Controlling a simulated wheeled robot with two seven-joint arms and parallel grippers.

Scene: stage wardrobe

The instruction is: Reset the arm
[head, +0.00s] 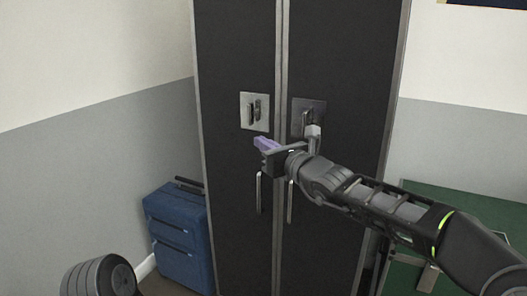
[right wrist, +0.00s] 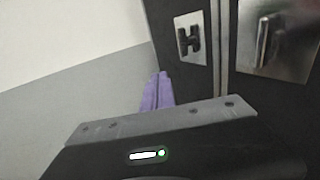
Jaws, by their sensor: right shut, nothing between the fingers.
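My right gripper (head: 264,143) reaches in from the right in the head view and is in front of the dark wardrobe (head: 235,60), near the gap between its two doors. Its purple fingers are together and empty; they also show in the right wrist view (right wrist: 157,92). In the head view the fingers overlap the left door, just below its latch plate (head: 254,111). I cannot tell whether they touch the door. Part of my left arm shows at the lower left, but its gripper is out of view.
The right latch plate (head: 309,117) is close above my right wrist. Two vertical bar handles, left (head: 259,193) and right (head: 290,203), are below the gripper. A blue suitcase (head: 180,235) stands left of the wardrobe. A green surface (head: 480,212) lies at the right, beneath my right arm.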

